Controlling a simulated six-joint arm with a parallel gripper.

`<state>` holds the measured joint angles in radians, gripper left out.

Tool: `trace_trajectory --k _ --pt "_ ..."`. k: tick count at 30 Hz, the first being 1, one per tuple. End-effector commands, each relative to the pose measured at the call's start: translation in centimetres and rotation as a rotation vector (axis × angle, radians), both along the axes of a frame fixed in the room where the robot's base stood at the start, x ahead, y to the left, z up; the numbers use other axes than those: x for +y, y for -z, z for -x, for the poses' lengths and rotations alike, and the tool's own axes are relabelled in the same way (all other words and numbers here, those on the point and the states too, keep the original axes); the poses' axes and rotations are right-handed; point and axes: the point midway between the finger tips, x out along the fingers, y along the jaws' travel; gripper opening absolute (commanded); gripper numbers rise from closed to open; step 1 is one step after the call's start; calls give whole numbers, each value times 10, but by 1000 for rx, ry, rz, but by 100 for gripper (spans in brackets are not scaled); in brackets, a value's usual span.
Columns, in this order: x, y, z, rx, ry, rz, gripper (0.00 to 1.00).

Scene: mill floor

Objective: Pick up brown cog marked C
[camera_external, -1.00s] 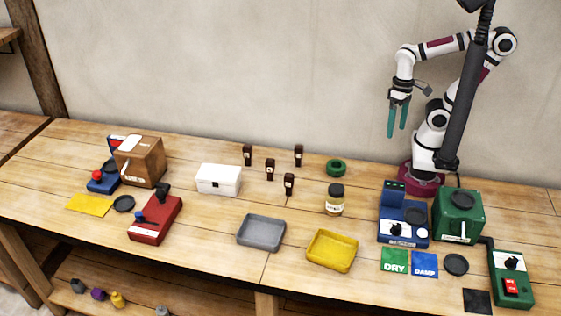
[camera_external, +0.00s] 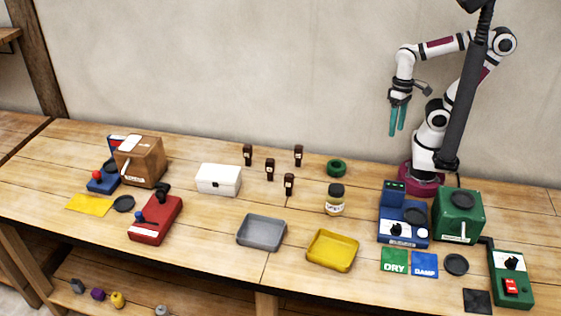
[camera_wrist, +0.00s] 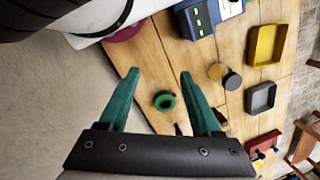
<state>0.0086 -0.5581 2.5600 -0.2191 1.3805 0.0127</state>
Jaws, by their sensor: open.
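Several small dark brown upright blocks with pale marks stand at the middle back of the bench: one at the back left (camera_external: 247,154), one at the back right (camera_external: 298,155), one between them (camera_external: 270,169) and one nearer the front (camera_external: 289,184). I take these as the cogs; their letters are too small to read, so I cannot tell which is C. My gripper (camera_external: 397,132) hangs high above the bench at the right, apart from them, open and empty. In the wrist view my gripper (camera_wrist: 160,72) shows spread fingers; the right finger partly hides dark blocks behind it.
A green ring (camera_external: 336,168) and a jar (camera_external: 335,200) stand right of the blocks. A white box (camera_external: 218,190) is to their left. Grey (camera_external: 241,240) and yellow (camera_external: 311,255) trays lie in front. Blue (camera_external: 399,238) and green (camera_external: 455,228) devices stand near my base.

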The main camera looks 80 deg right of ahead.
Motion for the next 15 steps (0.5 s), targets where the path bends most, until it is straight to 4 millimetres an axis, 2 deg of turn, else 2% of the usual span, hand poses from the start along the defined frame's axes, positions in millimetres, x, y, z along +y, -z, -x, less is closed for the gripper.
trace_trajectory --k 5,7,8,12,15 --pt "3 2 -5 -10 -10 -5 65" --pt "13 11 -24 -52 -47 -19 65" --pt "21 17 -37 -82 -67 -29 65" --pt "75 56 -110 -291 -113 -73 65" --pt "106 86 -153 -456 -93 -50 65"
